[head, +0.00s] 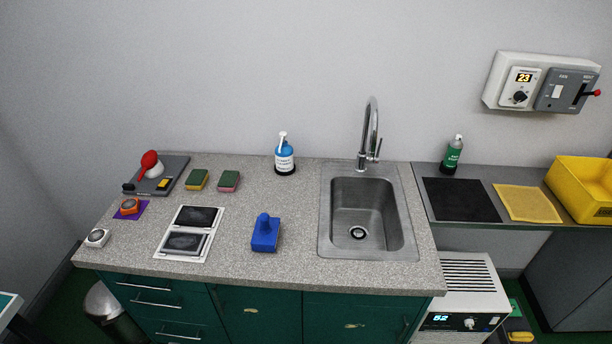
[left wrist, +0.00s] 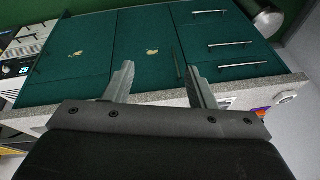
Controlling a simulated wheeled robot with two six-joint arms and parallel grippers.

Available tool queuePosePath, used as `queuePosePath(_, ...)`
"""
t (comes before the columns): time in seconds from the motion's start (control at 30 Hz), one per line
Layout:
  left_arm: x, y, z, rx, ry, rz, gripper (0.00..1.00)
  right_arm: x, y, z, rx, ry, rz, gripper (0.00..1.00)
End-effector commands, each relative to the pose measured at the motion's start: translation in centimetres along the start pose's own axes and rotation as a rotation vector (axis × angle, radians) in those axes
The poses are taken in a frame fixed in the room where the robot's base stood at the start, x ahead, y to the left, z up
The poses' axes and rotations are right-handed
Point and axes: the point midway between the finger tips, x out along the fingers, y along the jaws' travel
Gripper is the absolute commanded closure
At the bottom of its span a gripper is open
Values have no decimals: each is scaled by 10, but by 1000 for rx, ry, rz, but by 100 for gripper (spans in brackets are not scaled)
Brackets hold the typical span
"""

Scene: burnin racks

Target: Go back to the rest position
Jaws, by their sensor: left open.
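My left gripper (left wrist: 162,82) shows in the left wrist view with its two grey fingers apart and nothing between them. Beyond the fingers are the green cabinet fronts (left wrist: 145,45) and the speckled counter edge (left wrist: 240,92). The head view shows neither gripper and no part of my arms. In the head view the counter (head: 300,205) runs across the middle, with a steel sink (head: 345,210) set into it. My right gripper is in neither view.
A tall faucet (head: 372,125) rises behind the sink.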

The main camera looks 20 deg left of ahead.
Motion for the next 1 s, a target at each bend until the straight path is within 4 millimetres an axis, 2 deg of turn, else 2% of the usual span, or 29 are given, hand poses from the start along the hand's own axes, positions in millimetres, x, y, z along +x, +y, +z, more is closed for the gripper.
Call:
queuePosePath(0.03,18,2,1,6,-9,3,49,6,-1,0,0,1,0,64)
queuePosePath(0.27,73,6,9,9,-29,8,49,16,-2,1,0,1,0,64)
queuePosePath(0.47,140,12,26,10,-54,14,49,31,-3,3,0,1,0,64)
queuePosePath(0.6,203,18,50,11,-79,20,49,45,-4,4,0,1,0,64)
queuePosePath(0.77,271,25,86,12,-105,27,49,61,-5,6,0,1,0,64)
queuePosePath(1.0,356,37,155,14,-147,38,49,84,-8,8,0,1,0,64)
